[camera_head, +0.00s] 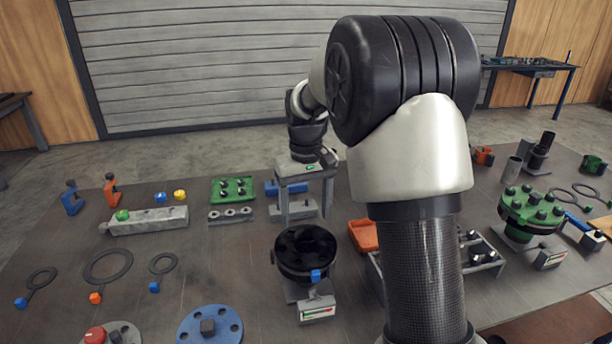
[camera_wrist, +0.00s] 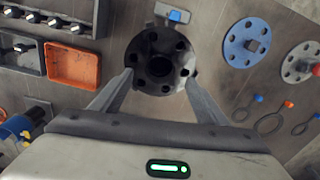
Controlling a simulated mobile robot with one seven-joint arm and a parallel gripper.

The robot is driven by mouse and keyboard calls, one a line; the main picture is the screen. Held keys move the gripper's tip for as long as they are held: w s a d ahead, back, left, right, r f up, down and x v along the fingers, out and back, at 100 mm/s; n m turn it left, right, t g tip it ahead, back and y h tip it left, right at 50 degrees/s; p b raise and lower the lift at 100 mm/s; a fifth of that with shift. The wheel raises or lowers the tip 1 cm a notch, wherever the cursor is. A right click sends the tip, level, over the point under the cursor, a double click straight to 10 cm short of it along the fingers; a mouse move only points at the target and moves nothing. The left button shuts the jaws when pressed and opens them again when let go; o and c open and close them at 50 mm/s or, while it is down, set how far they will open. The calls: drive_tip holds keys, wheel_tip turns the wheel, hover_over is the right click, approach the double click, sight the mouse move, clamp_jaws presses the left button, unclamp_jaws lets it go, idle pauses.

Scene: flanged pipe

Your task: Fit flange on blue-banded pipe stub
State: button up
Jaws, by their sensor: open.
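A black flanged pipe piece (camera_head: 304,250) with bolt holes stands on a small stand in the middle of the table, a blue tag (camera_head: 316,275) at its front. In the wrist view its round face (camera_wrist: 158,60) shows a dark centre bore. My gripper (camera_head: 306,216) points down, open and empty, above and behind the black piece. In the wrist view its fingertips reach either side of that face; contact cannot be told.
A grey disc (camera_head: 122,332) with a red knob lies left of the blue one. Rings with coloured tags (camera_head: 108,266) lie at left. An orange tray (camera_head: 363,235) and bolt rack (camera_head: 484,252) stand right. A green flanged assembly (camera_head: 530,212) is at far right. My arm hides part of the table.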

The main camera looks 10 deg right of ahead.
wheel_tip(320, 180, up, 20)
drive_tip(key=p, duration=0.9)
drive_tip(key=shift+r, duration=0.1)
idle(0.6)
drive_tip(key=s+r+m+t, duration=0.1)
drive_tip(key=s+t, duration=0.4)
drive_tip(key=s, duration=2.1)
drive_tip(key=shift+m, duration=0.3)
drive_tip(key=shift+s, duration=0.15)
